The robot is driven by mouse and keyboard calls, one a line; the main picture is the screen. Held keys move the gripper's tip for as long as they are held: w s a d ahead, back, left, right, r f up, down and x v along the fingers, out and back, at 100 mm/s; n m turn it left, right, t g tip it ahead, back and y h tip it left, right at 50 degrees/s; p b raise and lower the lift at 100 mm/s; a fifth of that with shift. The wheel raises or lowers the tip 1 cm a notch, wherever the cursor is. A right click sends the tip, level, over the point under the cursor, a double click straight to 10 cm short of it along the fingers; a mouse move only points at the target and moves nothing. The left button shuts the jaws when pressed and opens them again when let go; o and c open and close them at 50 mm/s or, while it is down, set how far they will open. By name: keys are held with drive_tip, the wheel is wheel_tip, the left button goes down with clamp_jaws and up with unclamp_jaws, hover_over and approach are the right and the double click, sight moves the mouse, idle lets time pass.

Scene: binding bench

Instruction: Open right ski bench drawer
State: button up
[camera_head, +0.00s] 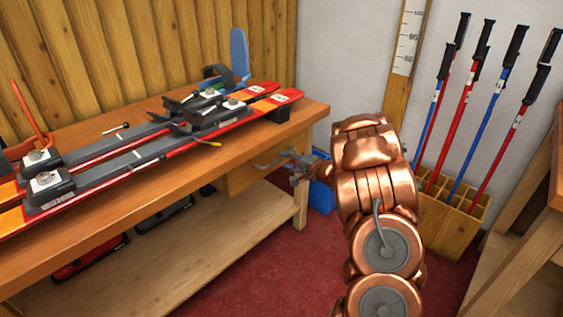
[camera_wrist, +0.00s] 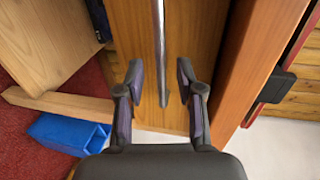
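The drawer (camera_head: 240,177) is a wooden box under the right end of the ski bench (camera_head: 130,195). It looks closed, with its front close under the bench top. In the wrist view the drawer front (camera_wrist: 147,112) fills the middle, with a long metal bar handle (camera_wrist: 159,40) running upright in the picture. My gripper (camera_wrist: 159,72) is open, with one finger on each side of the bar and a visible gap on both sides.
Skis (camera_head: 150,150) lie clamped on the bench top. A lower shelf (camera_head: 190,245) and bench leg (camera_head: 301,205) are below the drawer. A blue bin (camera_head: 321,197) stands behind my arm. A wooden pole rack (camera_head: 452,222) is to the right. Red carpet is clear in front.

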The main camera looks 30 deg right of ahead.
sight(281, 158)
drive_tip(key=shift+b+x, duration=0.35)
drive_tip(key=shift+x, duration=1.25)
drive_tip(key=shift+r, duration=0.1)
clamp_jaws()
